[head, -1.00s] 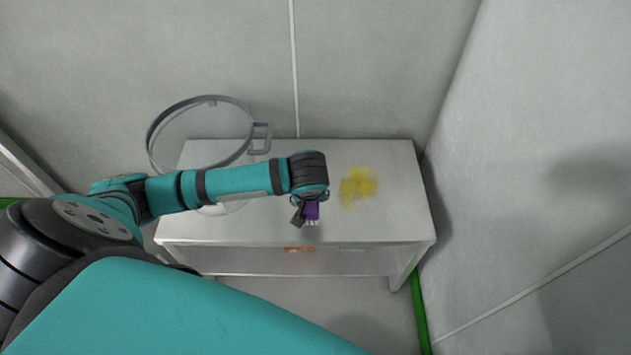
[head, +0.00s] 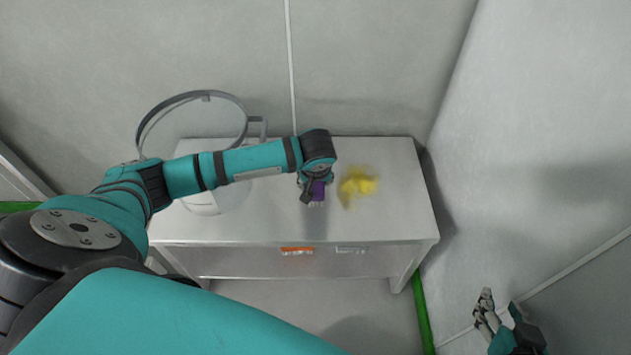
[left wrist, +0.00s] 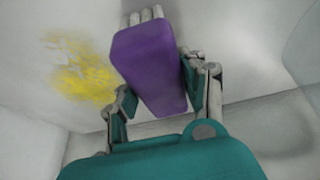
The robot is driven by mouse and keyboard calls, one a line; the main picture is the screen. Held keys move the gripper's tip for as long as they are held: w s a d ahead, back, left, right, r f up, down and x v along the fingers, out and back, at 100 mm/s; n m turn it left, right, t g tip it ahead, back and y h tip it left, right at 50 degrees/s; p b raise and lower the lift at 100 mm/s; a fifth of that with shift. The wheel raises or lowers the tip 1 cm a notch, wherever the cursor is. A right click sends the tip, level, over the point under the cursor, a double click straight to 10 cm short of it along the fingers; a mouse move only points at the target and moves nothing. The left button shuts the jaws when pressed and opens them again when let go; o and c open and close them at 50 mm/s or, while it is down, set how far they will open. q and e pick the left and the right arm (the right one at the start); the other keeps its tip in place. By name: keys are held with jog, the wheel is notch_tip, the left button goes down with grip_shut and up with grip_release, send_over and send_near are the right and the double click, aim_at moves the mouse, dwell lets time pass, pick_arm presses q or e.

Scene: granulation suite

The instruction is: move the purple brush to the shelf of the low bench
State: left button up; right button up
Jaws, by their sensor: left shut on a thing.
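The purple brush (head: 318,191) is held in my left gripper (head: 312,190), over the top of the low bench (head: 395,215). In the left wrist view the purple brush (left wrist: 152,65) sits between both fingers of my left gripper (left wrist: 158,92), its pale bristles at the far end. Whether it touches the bench top is hard to tell.
A yellow powder patch (head: 358,186) lies on the bench top, right of the brush. A round, clear-faced ring with a handle (head: 143,125) stands at the bench's left end. Walls close in behind and at right. The floor before the bench is clear.

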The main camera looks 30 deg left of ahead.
pick_arm(q)
jog(key=shift+f, duration=0.1)
dwell(0.3)
jog(key=o, duration=1.2)
